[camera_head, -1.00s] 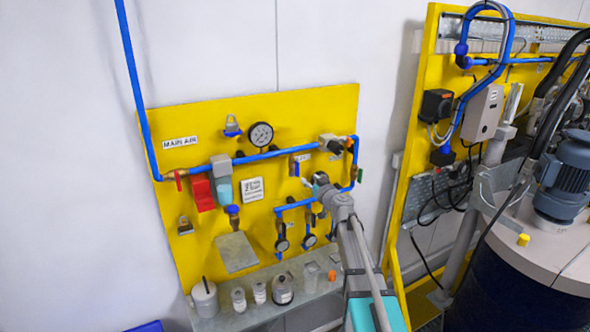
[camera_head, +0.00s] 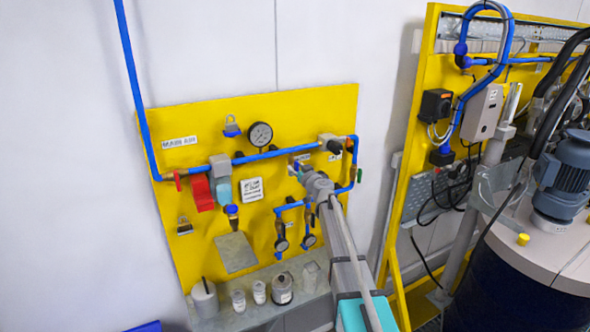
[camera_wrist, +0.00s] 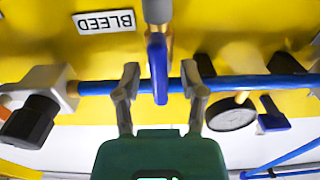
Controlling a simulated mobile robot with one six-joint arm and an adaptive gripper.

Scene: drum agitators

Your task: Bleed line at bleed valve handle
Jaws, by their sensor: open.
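The bleed valve handle (camera_wrist: 157,68) is a narrow blue lever under a metal valve body in the wrist view. It stands between the two fingers of my gripper (camera_wrist: 161,82), with a visible gap on each side. My gripper is open, and its fingertips overlap the blue pipe (camera_wrist: 105,87) in this view. A BLEED label (camera_wrist: 104,21) shows inverted at the upper left. In the head view my gripper (camera_head: 300,171) is at the yellow panel (camera_head: 210,130), just below the main blue pipe, and covers most of the handle.
A round gauge (camera_head: 260,135) and a black-knobbed valve (camera_head: 332,144) flank this spot. Smaller regulators with gauges hang below. A grey shelf (camera_head: 245,312) under the panel holds several containers. A drum with a motor (camera_head: 566,175) stands at the right.

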